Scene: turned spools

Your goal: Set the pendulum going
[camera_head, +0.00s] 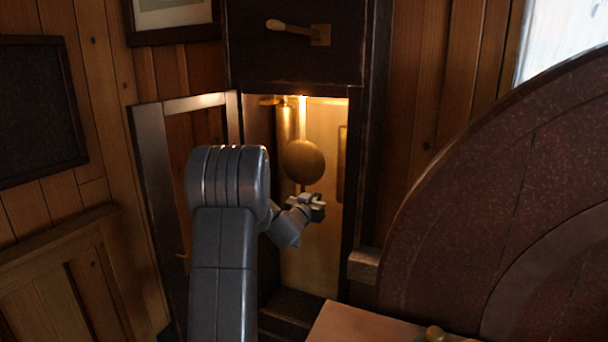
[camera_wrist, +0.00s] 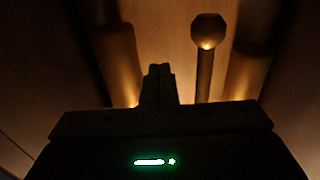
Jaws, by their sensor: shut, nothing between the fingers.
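The pendulum's round brass bob (camera_head: 304,161) hangs on its rod inside the lit, open clock case (camera_head: 325,245). My gripper (camera_head: 315,203) is inside the case opening, just below the bob and slightly right of it. Its fingers are shut and empty; the closed fingers (camera_wrist: 158,85) also show in the wrist view. Right of them there, a rod with a faceted round end (camera_wrist: 208,30) appears apart from the fingers; I cannot tell whether it is part of the pendulum. In the head view, I cannot tell whether the gripper touches the pendulum.
A brass cylinder (camera_head: 284,125) hangs left of the pendulum. The case door (camera_head: 155,190) stands open at the left. A wooden-handled lever (camera_head: 290,27) is on the upper case. A large dark red round-edged panel (camera_head: 480,190) and a light wooden surface (camera_head: 350,325) lie at the right.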

